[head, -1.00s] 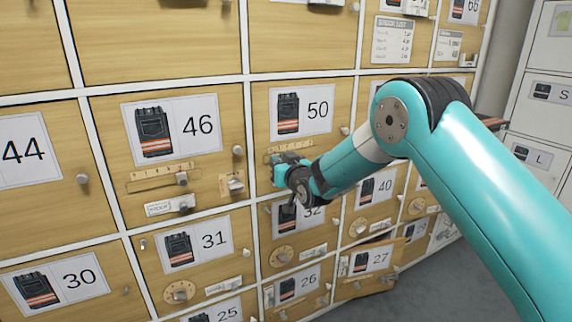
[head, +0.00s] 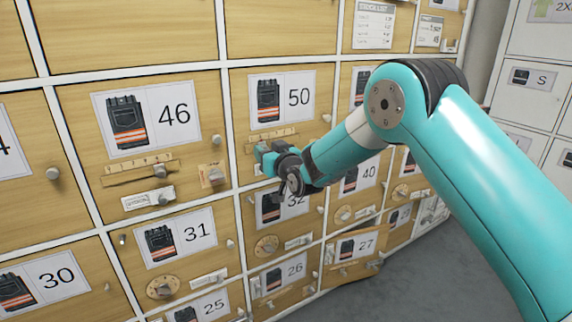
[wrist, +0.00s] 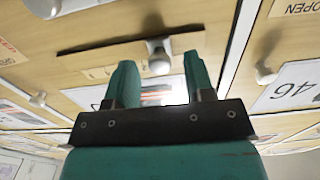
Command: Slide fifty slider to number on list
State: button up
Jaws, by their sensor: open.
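The door numbered 50 (head: 298,97) is in the middle of the head view, with a pale slider scale (head: 266,138) under its card. My gripper (head: 264,158) is just below that scale and hides the slider knob there. In the wrist view, which is roughly upside down, the slider knob (wrist: 158,58) sits on a dark slot (wrist: 100,46). My open gripper (wrist: 160,82) has one finger on each side of the knob's line. The knob appears just beyond the fingertips, and I cannot tell whether they touch it. The stock list (head: 372,25) hangs at upper right, too small to read.
Door 46 (head: 174,115) is to the left with its own slider knob (head: 160,170). Door 32 (head: 296,202) is below, partly hidden by my arm. Door 27 (head: 366,244) at lower right stands ajar. Grey floor (head: 400,285) is clear at the lower right.

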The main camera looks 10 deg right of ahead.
jog(key=b+v, duration=0.3)
jog(key=v, duration=1.3)
jog(key=shift+b, duration=0.4)
jog(key=shift+s, duration=0.2)
jog(key=s+a+r+n+g, duration=0.1)
jog(key=s+g, duration=0.5)
jog(key=s, duration=0.4)
jog(key=s+a+r+n+g, duration=0.1)
jog(key=s+a+n+g, duration=0.1)
jog(key=s+g, duration=0.65)
jog(key=s+d+g+h, duration=0.2)
jog(key=s+d, duration=0.3)
jog(key=s, duration=0.9)
notch_tip(320, 180, up, 22)
jog(key=p, duration=2.2)
jog(key=shift+s+d+h, duration=0.3)
jog(key=shift+s, duration=0.2)
